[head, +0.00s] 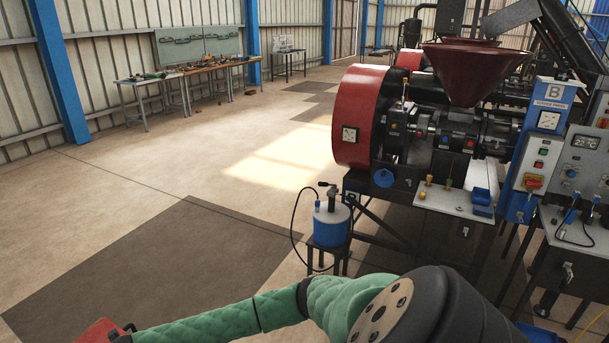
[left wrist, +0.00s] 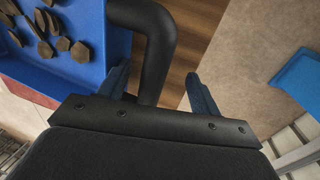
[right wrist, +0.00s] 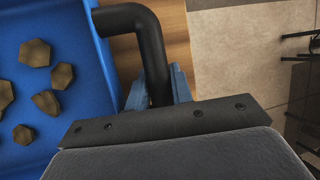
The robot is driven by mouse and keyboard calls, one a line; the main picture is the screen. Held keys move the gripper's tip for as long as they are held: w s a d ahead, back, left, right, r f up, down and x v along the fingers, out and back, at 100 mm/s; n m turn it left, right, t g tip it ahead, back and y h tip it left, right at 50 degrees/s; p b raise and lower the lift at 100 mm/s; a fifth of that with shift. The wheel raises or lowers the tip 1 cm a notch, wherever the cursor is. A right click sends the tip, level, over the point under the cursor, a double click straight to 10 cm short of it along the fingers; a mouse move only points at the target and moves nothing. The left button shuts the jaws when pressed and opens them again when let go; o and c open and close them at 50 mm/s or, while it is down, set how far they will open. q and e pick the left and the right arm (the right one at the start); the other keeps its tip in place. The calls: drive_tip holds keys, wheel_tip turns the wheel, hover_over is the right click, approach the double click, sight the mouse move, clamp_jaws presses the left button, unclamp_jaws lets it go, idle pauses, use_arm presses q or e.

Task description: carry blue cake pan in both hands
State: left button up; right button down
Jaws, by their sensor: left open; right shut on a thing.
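The blue cake pan is in the left wrist view (left wrist: 75,75) at upper left and in the right wrist view (right wrist: 85,90) at left. Several brown chunky pieces lie in it. A bent black handle (left wrist: 162,30) stands out from its side in the left wrist view. My left gripper (left wrist: 158,76) is open, with a finger on each side of that handle. In the right wrist view, my right gripper (right wrist: 158,84) is shut on another black handle (right wrist: 152,40) of the pan. The head view shows neither the pan nor the grippers.
A brown wooden surface (left wrist: 190,35) shows beside the pan. In the head view, a red and black screw press (head: 430,130) stands right of centre. A small blue canister (head: 330,225) stands in front of it. The floor (head: 235,150) at left is open; workbenches (head: 190,72) line the wall.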

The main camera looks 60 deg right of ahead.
use_arm(q)
drive_tip(key=shift+o, duration=0.5)
drive_tip(key=shift+d+r, duration=0.2)
drive_tip(key=shift+r, duration=0.2)
use_arm(e)
drive_tip(key=shift+a, duration=0.35)
use_arm(q)
drive_tip(key=o, duration=0.4)
drive_tip(key=r, duration=0.2)
drive_tip(key=a+r, duration=0.1)
drive_tip(key=r, duration=0.3)
drive_tip(key=shift+a+r, duration=0.2)
drive_tip(key=shift+a, duration=0.05)
use_arm(e)
drive_tip(key=shift+d, duration=0.25)
use_arm(q)
drive_tip(key=shift+a+r, duration=0.3)
drive_tip(key=shift+r, duration=0.35)
use_arm(e)
unclamp_jaws()
drive_tip(key=shift+s, duration=0.1)
